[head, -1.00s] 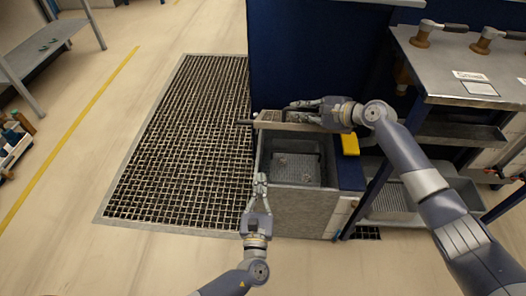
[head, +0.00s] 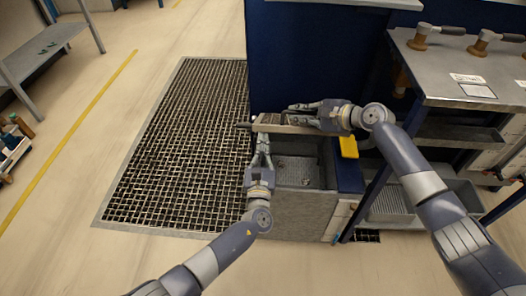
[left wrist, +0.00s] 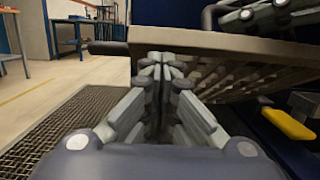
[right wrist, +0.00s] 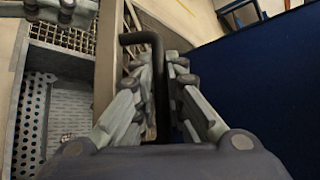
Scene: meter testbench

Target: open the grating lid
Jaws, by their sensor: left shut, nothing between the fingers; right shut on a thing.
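The grating lid (head: 269,122) stands raised, roughly on edge, at the back of the grey metal bin (head: 300,212), so the bin's inside shows. My right gripper (head: 291,114) is shut on the lid's dark bar handle (right wrist: 155,85), on the far side of the lid. My left gripper (head: 263,137) is shut and empty over the left part of the bin opening. In the left wrist view its fingertips (left wrist: 166,62) are close against the underside of the lid (left wrist: 235,75); I cannot tell whether they touch.
A blue panel (head: 315,55) stands behind the bin. A yellow block (head: 348,147) is at its right, near the workbench (head: 450,75). A floor grate (head: 165,150) lies to the left, with open floor beyond.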

